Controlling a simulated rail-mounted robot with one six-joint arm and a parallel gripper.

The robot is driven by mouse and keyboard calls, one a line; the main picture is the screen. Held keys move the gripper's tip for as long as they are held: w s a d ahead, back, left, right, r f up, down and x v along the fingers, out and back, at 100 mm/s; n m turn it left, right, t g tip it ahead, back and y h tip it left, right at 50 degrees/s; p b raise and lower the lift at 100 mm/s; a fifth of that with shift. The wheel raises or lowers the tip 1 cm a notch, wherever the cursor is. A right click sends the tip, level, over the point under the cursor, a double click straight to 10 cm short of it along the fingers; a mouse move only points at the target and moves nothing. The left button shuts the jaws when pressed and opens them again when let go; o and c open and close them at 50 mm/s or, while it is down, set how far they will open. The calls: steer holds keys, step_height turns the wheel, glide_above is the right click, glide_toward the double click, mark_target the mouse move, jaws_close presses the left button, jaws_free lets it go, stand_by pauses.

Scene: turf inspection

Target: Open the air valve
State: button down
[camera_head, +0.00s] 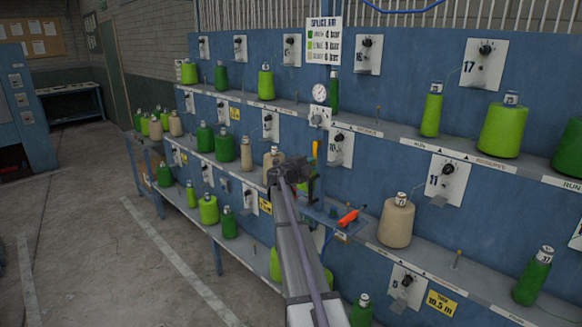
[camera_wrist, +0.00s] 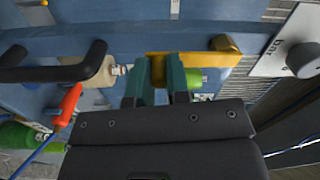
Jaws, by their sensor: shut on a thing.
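The air valve's yellow lever (camera_wrist: 210,58) shows in the wrist view as a bar running sideways, with a bend at its left end. My gripper (camera_wrist: 159,82) has its two teal fingers around the yellow part near that left end and is shut on it. The fingers hide part of the lever, and the valve body behind is mostly hidden. In the head view my gripper (camera_head: 299,170) is at the panel, and the yellow lever (camera_head: 315,149) stands about upright just beyond it.
An orange tool (camera_head: 348,217) lies on a small blue shelf below right of my gripper; it also shows in the wrist view (camera_wrist: 68,104). A round gauge (camera_head: 320,92) is above, under the air sign (camera_head: 323,40). Yarn cones (camera_head: 396,222) line the shelves nearby.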

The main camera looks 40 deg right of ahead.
steer(key=shift+w, duration=0.1)
stand_by(0.4)
steer(key=c, duration=1.4)
jaws_free()
steer(key=a, duration=0.3)
steer(key=s+a, duration=0.1)
steer(key=a, duration=0.6)
steer(key=shift+s+a, duration=0.3)
steer(key=shift+a, duration=0.05)
